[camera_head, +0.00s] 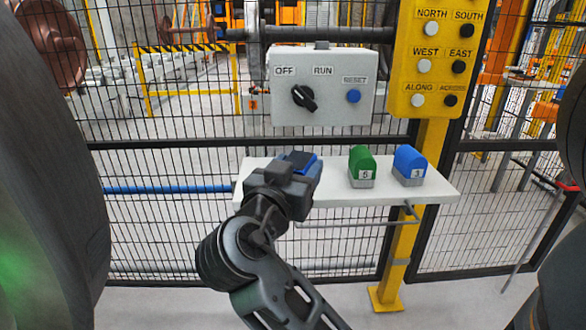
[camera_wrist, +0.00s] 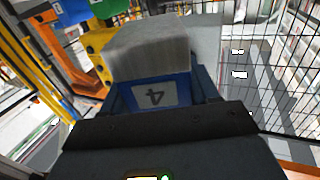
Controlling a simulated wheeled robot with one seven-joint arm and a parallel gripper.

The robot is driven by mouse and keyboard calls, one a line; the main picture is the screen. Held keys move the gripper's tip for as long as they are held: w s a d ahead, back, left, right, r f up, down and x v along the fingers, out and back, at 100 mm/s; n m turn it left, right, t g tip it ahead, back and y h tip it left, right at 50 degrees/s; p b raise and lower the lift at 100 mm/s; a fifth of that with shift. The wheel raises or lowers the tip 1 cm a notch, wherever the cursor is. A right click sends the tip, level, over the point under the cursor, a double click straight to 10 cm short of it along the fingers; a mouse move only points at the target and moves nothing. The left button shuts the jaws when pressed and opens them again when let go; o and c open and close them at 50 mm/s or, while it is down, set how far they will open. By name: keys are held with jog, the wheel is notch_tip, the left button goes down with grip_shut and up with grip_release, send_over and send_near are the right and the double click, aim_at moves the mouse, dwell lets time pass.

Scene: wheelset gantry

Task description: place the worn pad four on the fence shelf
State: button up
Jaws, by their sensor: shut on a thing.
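The white fence shelf (camera_head: 437,189) runs along the mesh fence in the head view. My gripper (camera_head: 298,167) is over the shelf's left part, shut on pad four. In the head view only a blue bit of pad four (camera_head: 309,159) shows past the jaws. In the wrist view pad four (camera_wrist: 152,52) shows a grey block and a blue part with a white label, its 4 upside down, between the jaws (camera_wrist: 160,98). I cannot tell whether the pad touches the shelf.
A green pad (camera_head: 362,160) and a blue pad marked 3 (camera_head: 409,160) stand on the shelf to the right of my gripper. A grey switch box (camera_head: 323,88) and a yellow button panel (camera_head: 436,60) are above. A yellow post (camera_head: 400,240) stands below.

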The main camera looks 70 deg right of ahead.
jog(key=w+d, duration=0.3)
jog(key=d, duration=0.4)
jog(key=w+d, duration=0.3)
jog(key=d, duration=0.3)
jog(key=f, duration=0.4)
jog(key=d+f, duration=0.1)
jog(key=f, duration=0.1)
jog(key=shift+s+f, duration=0.15)
jog(key=shift+f, duration=0.1)
jog(key=shift+d+f, duration=0.15)
jog(key=shift+f, duration=0.1)
jog(key=shift+f+b, duration=0.15)
jog(key=shift+b, duration=0.25)
jog(key=o, duration=1.3)
